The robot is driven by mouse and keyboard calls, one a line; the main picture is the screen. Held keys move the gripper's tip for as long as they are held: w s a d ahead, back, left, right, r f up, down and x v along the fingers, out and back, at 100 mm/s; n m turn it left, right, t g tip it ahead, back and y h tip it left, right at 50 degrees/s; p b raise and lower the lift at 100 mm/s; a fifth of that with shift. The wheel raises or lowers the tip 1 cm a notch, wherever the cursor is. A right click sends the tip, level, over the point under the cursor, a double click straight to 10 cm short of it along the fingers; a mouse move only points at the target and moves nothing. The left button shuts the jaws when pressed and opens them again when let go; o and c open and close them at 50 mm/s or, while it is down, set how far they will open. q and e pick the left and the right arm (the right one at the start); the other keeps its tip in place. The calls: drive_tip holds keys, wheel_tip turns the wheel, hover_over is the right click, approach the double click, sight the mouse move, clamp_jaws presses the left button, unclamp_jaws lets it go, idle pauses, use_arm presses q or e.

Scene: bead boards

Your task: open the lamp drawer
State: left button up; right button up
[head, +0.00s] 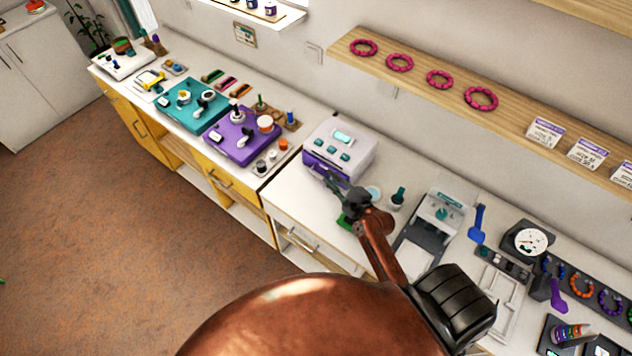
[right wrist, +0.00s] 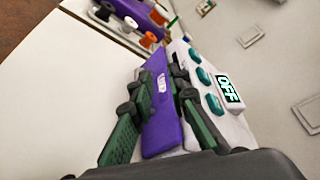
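The lamp is a white box (head: 350,142) with a purple drawer front (head: 318,164) low on its front side, standing on the white counter. In the right wrist view, the purple drawer front (right wrist: 160,108) with a small pale handle mark lies between my fingers, and the lamp's white top (right wrist: 208,85) shows a display reading OFF. The drawer looks shut. My right gripper (head: 332,180) is at the drawer front; its two fingers (right wrist: 158,105) are spread apart, and I cannot tell whether they touch it. My left gripper is out of view.
Purple (head: 243,133) and teal (head: 192,104) bead boards lie to the left of the lamp. A green bottle (head: 397,198) and a grey-white press (head: 436,215) stand to its right. A wooden shelf (head: 450,78) hangs above. The counter left of the gripper (head: 290,190) is clear.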

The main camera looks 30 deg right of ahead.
drive_tip(key=b, duration=0.4)
approach(319, 176)
drive_tip(key=x, duration=0.2)
drive_tip(key=shift+w+f, duration=0.25)
drive_tip(key=shift+f, duration=0.05)
drive_tip(key=x, duration=0.7)
drive_tip(key=shift+w+a, duration=0.1)
drive_tip(key=shift+w, duration=0.25)
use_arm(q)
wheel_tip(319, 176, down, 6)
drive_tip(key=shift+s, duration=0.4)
use_arm(e)
drive_tip(key=shift+c, duration=0.5)
clamp_jaws()
